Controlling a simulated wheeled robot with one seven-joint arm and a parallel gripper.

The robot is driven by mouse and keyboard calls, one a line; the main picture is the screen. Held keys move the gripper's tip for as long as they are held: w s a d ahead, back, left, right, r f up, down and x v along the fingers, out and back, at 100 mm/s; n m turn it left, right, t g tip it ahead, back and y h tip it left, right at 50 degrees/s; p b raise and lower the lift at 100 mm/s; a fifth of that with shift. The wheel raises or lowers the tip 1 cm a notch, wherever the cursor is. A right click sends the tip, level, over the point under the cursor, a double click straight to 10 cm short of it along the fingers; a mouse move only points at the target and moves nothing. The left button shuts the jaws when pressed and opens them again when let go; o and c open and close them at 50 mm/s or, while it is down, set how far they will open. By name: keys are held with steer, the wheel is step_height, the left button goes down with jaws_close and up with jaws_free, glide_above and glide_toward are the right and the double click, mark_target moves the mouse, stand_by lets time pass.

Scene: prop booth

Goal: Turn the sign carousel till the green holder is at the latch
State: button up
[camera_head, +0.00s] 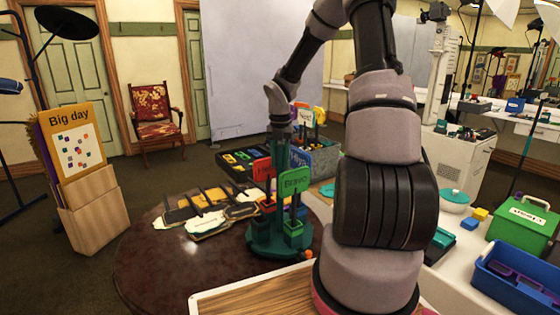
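The sign carousel (268,243) is a teal turntable standing on the dark round table. A green holder (294,228) faces me at its front right and carries a green "Bravo" sign (294,181). A red sign (262,169) stands at its left, with a red holder part (267,206) below. A small orange piece (308,254) sits at the front right of the base; I cannot tell if it is the latch. My gripper (281,138) reaches down from above, over the back of the carousel. Its fingertips are too small and covered to read.
Paddles and clapper-like props (208,210) lie left of the carousel on the round table (150,262). A tray (250,297) is in front. A grey bin (322,160) stands behind. At right are a green box (523,224) and a blue crate (515,284).

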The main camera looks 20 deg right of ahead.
steer(key=o, duration=0.4)
steer(key=shift+c, duration=0.2)
steer(key=shift+r, duration=0.1)
step_height(320, 180, up, 11)
steer(key=shift+f, duration=0.15)
stand_by(0.3)
steer(key=s+a+r+m+t, duration=0.2)
steer(key=s+r+m, duration=0.3)
steer(key=s+m, duration=0.3)
steer(key=s+a+r+m+t+y, duration=0.1)
steer(key=s+a+r+m, duration=0.3)
steer(key=s+m, duration=0.5)
steer(key=s+a+r+m+t+y, duration=0.1)
steer(key=s+a+r+m+t, duration=0.2)
steer(key=s+r+m, duration=0.4)
steer(key=s+m+t, duration=0.1)
steer(key=m, duration=0.8)
steer(key=shift+s+r, duration=0.3)
steer(key=shift+s, duration=0.05)
